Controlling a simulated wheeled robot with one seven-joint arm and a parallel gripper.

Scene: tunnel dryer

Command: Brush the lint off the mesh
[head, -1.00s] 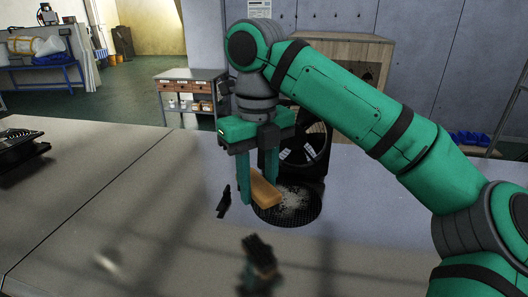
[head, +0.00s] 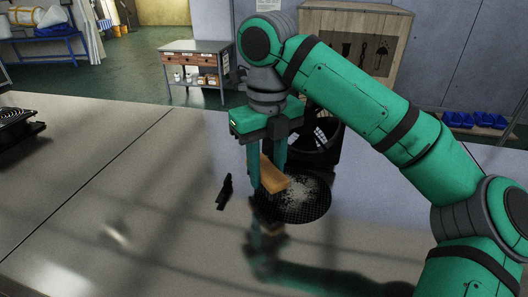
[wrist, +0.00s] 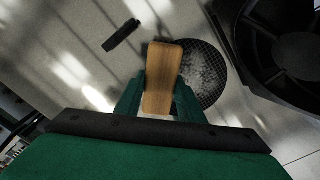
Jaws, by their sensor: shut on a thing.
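My gripper (head: 265,178) is shut on a wooden brush block (head: 272,176), which also shows between the fingers in the wrist view (wrist: 162,80). The brush is held at the left part of a round black mesh (head: 312,207). Grey-white lint (head: 300,190) lies spread over the middle of the mesh; it also shows in the wrist view (wrist: 202,78), right of the brush. The brush hides the mesh's left edge in the wrist view. I cannot tell whether the bristles touch the mesh.
A black fan housing (head: 325,140) stands just behind the mesh. A small black object (head: 225,191) lies left of the mesh. A second fan unit (head: 15,125) sits at the far left. The shiny table (head: 110,205) is clear at the front left.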

